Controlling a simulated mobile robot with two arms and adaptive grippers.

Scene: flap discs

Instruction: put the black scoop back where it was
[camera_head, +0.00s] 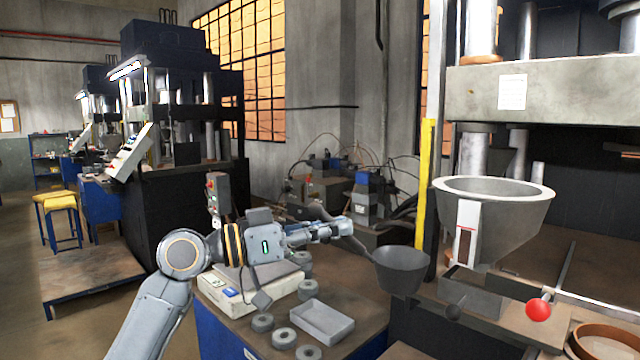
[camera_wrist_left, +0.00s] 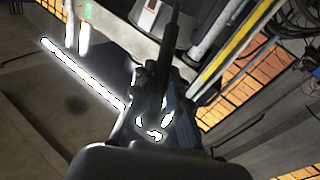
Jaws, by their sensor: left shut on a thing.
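The black scoop (camera_head: 401,272) is in the head view, right of the middle, with its cup out in the air beyond the right edge of the blue bench (camera_head: 362,330). My left gripper (camera_head: 345,229) is shut on the scoop's handle. The cup hangs lower right of the fingers and its mouth faces up. In the left wrist view the dark handle (camera_wrist_left: 175,40) runs up from between the fingers of my left gripper (camera_wrist_left: 160,75); the cup is not clear there. What the cup holds cannot be told. My right gripper is in neither view.
A scale (camera_head: 215,290), a grey tray (camera_head: 322,322) and several grey rings (camera_head: 284,338) stand on the bench. A large grey hopper (camera_head: 520,220) stands right of the scoop, on the press. A yellow post (camera_head: 426,190) rises behind. A red knob (camera_head: 538,309) sticks out at lower right.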

